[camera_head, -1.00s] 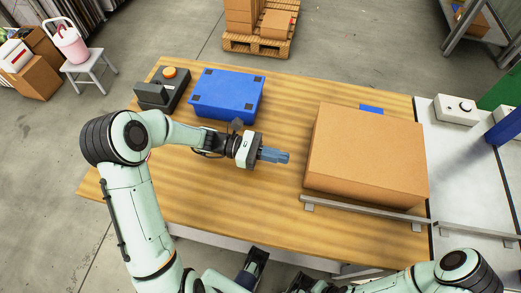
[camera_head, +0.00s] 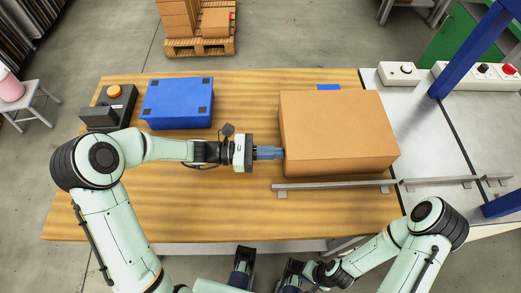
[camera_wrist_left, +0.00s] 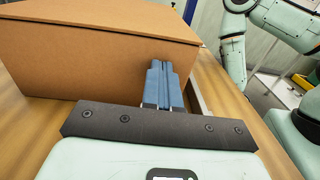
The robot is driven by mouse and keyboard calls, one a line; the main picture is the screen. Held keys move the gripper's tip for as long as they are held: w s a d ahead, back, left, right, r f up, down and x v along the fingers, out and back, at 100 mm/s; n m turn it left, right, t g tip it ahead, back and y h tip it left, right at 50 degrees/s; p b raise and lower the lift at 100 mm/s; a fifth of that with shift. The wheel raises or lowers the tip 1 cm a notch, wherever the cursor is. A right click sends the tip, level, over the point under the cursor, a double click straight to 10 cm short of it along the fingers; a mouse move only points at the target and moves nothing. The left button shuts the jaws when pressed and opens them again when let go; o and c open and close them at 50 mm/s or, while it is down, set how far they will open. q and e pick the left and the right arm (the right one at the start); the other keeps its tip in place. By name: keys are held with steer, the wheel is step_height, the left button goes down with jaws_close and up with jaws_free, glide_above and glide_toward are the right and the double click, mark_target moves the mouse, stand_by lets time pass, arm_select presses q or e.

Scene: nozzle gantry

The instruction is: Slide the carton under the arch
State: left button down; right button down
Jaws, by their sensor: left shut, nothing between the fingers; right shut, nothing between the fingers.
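The closed brown carton (camera_head: 338,135) sits on the right part of the wooden table, behind a low metal rail. My left gripper (camera_head: 272,153) is shut and empty. Its blue fingertips are at the carton's left side and appear to touch it. The left wrist view shows the closed fingers (camera_wrist_left: 160,85) against or just before the carton (camera_wrist_left: 90,50). The arch shows as a blue post (camera_head: 478,45) at the right; its top is out of view. My right gripper (camera_head: 290,280) is low at the bottom edge, away from the carton, its fingers partly hidden.
The metal rail (camera_head: 335,184) runs along the carton's front side and continues right. A grey surface (camera_head: 425,125) lies right of the wooden table (camera_head: 180,205). A blue case (camera_head: 178,102) and a dark device with an orange button (camera_head: 108,106) stand at the back left. Control boxes (camera_head: 398,73) stand at the back right.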

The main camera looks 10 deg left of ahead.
mark_target(305, 153)
arm_select(q)
steer(key=x, duration=0.9)
steer(key=shift+a, duration=0.2)
